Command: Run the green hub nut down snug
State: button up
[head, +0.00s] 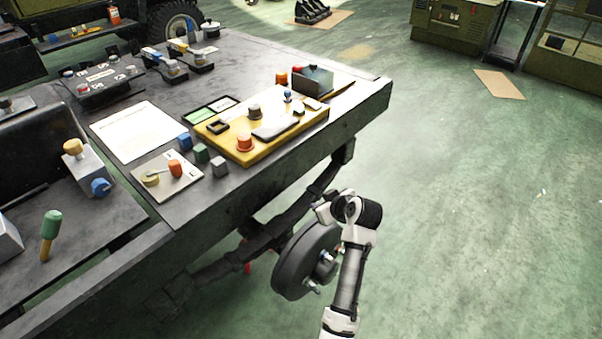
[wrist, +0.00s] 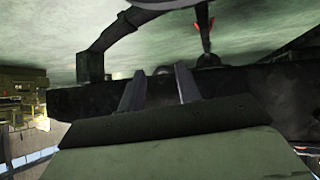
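A dark round wheel hub (head: 300,262) is mounted low at the bench's near edge, its face turned right. I cannot make out a green hub nut in either view. In the wrist view, the two fingers of my gripper (wrist: 160,71) stand apart, with nothing clearly held between them. A dark rounded shape lies beyond the fingers, too dim to name. In the head view, my arm rises in front of the hub and bends at its top; the fingers cannot be made out.
The workbench (head: 215,205) stands left of my arm. It bears a yellow board (head: 270,150), small coloured blocks, a white sheet (head: 138,132) and a green-topped tool (head: 50,232). Dark beams run under its edge. The green floor at the right is clear near me.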

jog(key=w+a+r+t, duration=0.2)
jog(key=a+r, duration=0.4)
jog(key=r, duration=0.3)
jog(key=shift+w+a+m+t+b, duration=0.2)
jog(key=shift+w+m+t+b, duration=0.1)
jog(key=shift+m+b, duration=0.15)
jog(key=shift+r, duration=0.1)
